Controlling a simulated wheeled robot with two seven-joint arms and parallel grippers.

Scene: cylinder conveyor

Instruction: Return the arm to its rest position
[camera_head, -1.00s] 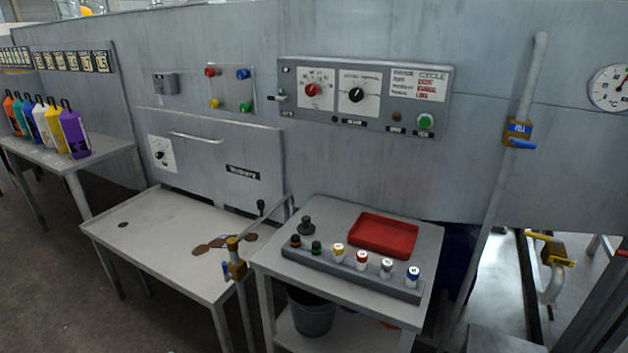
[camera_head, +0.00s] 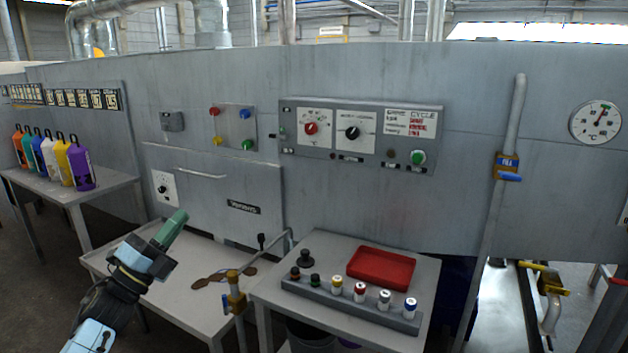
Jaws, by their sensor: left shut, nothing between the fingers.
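My left gripper (camera_head: 172,229) comes in from the lower left, its arm bent up and to the right. Its greenish fingers are closed together with nothing between them. It appears in front of the grey table (camera_head: 190,310) at the left of centre, apart from everything. My right gripper is not in view.
A side table (camera_head: 335,240) holds a red tray (camera_head: 382,268) and a rack (camera_head: 350,306) with several small capped cylinders. A yellow-and-blue valve (camera_head: 235,297) stands between the tables. Coloured bottles (camera_head: 82,166) stand at the far left. A control panel (camera_head: 360,135) is on the grey wall.

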